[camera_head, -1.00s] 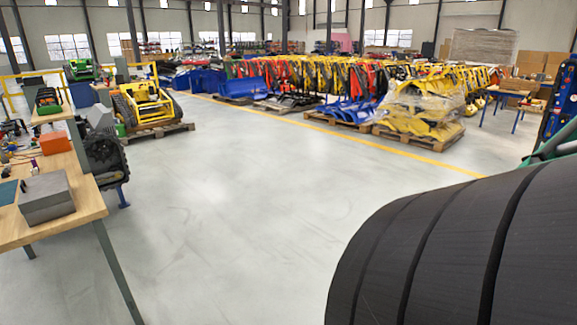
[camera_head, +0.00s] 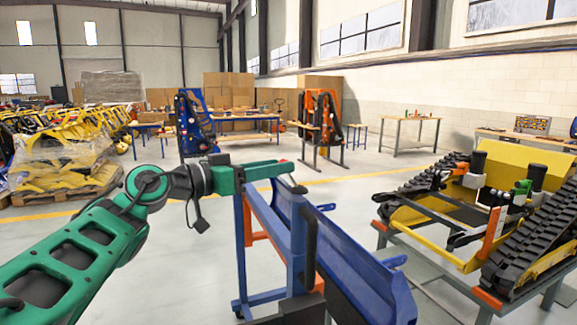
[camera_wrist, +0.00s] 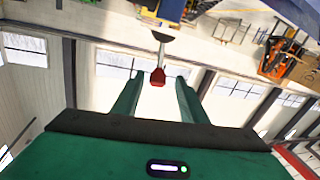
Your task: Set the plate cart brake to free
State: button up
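The plate cart, a blue wheeled frame (camera_head: 243,255) with orange corners, carries a large blue plate (camera_head: 345,262) in the middle of the head view. My green gripper (camera_head: 292,178) is level with the cart's top, at its near left end. In the wrist view my gripper (camera_wrist: 159,82) has its two fingers spread apart. A red knob (camera_wrist: 158,78) on a pale stem shows between the fingertips, with gaps on both sides. It looks like a brake lever, but its setting cannot be read. The cart's far wheels are hidden.
A yellow tracked carrier (camera_head: 475,215) stands on a grey stand close on the right. Blue and orange upright units (camera_head: 195,122) stand behind. A wrapped yellow stack (camera_head: 65,165) is on a pallet at left. The floor behind the cart is clear.

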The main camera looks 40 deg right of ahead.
jog(key=d, duration=0.6)
jog(key=shift+s+d, duration=0.2)
jog(key=shift+d, duration=0.1)
